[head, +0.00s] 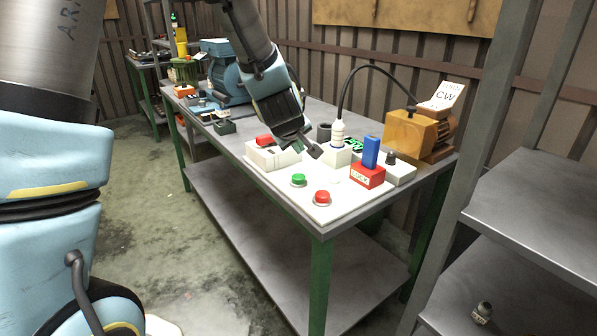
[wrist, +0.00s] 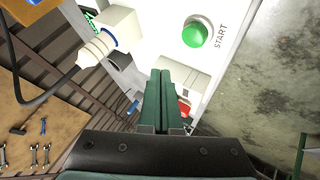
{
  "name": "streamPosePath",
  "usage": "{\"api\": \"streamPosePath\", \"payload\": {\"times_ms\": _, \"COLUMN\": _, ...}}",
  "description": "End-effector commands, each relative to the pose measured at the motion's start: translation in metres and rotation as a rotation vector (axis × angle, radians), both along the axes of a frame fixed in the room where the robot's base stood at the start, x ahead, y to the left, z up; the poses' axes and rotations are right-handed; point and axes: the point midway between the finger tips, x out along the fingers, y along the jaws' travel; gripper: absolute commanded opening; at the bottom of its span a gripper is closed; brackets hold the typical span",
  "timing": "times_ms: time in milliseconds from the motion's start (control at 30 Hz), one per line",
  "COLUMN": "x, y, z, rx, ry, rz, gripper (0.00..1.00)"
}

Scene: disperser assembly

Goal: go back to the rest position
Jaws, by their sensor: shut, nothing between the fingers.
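My gripper (head: 314,150) is shut and empty over the white control panel on the workbench (head: 330,225), seen in the head view. In the wrist view my gripper (wrist: 160,75) shows its two green fingers pressed together. The green start button (head: 298,180) is in front of the gripper, with a red button (head: 322,198) beside it. The start button also shows in the wrist view (wrist: 195,33), with START printed next to it. I cannot tell from these frames how high the fingertips are above the panel.
A red block with a blue part (head: 368,170) stands right of the gripper. A white plug with a black cable (head: 338,132) and an orange motor unit (head: 410,132) are behind it. A blue machine (head: 228,80) is at the back left. A grey shelf (head: 540,210) stands at right.

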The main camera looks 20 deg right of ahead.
Motion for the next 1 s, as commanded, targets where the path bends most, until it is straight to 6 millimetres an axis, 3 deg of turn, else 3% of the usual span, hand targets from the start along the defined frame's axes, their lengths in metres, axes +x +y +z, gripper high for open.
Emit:
{"api": "streamPosePath", "payload": {"times_ms": 633, "x": 0.0, "y": 0.0, "z": -0.001, "rx": 0.0, "ry": 0.0, "rz": 0.0, "gripper": 0.0}}
{"api": "streamPosePath", "payload": {"times_ms": 733, "x": 0.003, "y": 0.01, "z": -0.001, "rx": 0.015, "ry": 0.004, "rz": -0.004, "gripper": 0.0}}
{"api": "streamPosePath", "payload": {"times_ms": 867, "x": 0.011, "y": 0.061, "z": -0.002, "rx": 0.095, "ry": 0.033, "rz": -0.029, "gripper": 0.0}}
{"api": "streamPosePath", "payload": {"times_ms": 1000, "x": 0.004, "y": 0.156, "z": -0.008, "rx": 0.248, "ry": 0.117, "rz": -0.079, "gripper": 0.0}}
